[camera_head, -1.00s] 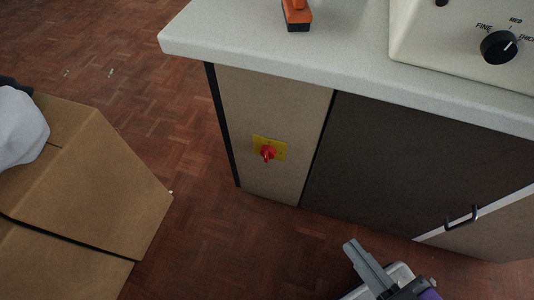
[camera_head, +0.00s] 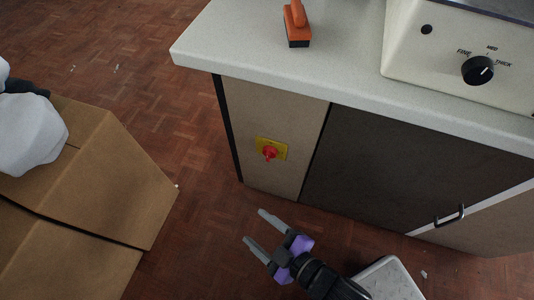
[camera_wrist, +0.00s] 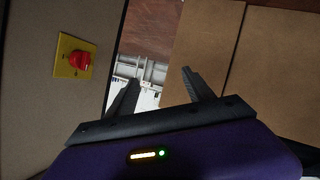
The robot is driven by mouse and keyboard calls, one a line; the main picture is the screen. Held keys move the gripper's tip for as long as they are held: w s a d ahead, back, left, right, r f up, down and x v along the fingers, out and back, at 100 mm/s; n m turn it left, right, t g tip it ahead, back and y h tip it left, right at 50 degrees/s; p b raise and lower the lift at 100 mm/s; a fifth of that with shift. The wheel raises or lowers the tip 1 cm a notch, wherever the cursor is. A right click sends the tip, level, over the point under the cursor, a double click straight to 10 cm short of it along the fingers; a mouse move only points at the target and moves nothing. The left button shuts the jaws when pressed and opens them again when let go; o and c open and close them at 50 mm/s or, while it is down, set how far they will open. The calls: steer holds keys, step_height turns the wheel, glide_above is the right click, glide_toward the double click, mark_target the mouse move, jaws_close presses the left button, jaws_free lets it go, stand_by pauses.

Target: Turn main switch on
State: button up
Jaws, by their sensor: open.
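The main switch is a red rotary knob (camera_head: 269,153) on a yellow plate (camera_head: 280,146), on the light front panel of the cabinet below the worktop. In the wrist view the red knob (camera_wrist: 80,61) and its yellow plate (camera_wrist: 63,64) are at the upper left. Lettering on the plate is too small to read. My gripper (camera_head: 257,228) is open and empty, in front of the cabinet and lower than the switch, apart from it. In the wrist view the two fingers (camera_wrist: 160,85) point away from me, with the switch to their left.
A cardboard box (camera_head: 95,180) with a whitish object (camera_head: 30,135) on it stands at the left. The worktop (camera_head: 345,65) overhangs the cabinet above the switch. An orange-handled tool (camera_head: 298,30) and a machine with a dial (camera_head: 477,70) rest there. A dark door has a handle (camera_head: 450,216).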

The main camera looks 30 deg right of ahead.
mark_target(267, 159)
steer(key=w+a+f+n+g+h+p, duration=0.1)
steer(key=w+a+f+n+h+p, duration=0.35)
steer(key=w+f+n+h, duration=0.6)
steer(key=w+d+r+n+t+h, duration=0.1)
steer(key=d+r+n+h, duration=0.6)
steer(key=d+r, duration=0.25)
steer(key=shift+r+b+x, duration=0.1)
steer(key=shift+b+x, duration=0.4)
steer(key=shift+x, duration=1.4)
steer(key=shift+r+b+x, duration=0.15)
steer(key=shift+b+x, duration=0.35)
steer(key=shift+x, duration=1.4)
jaws_close()
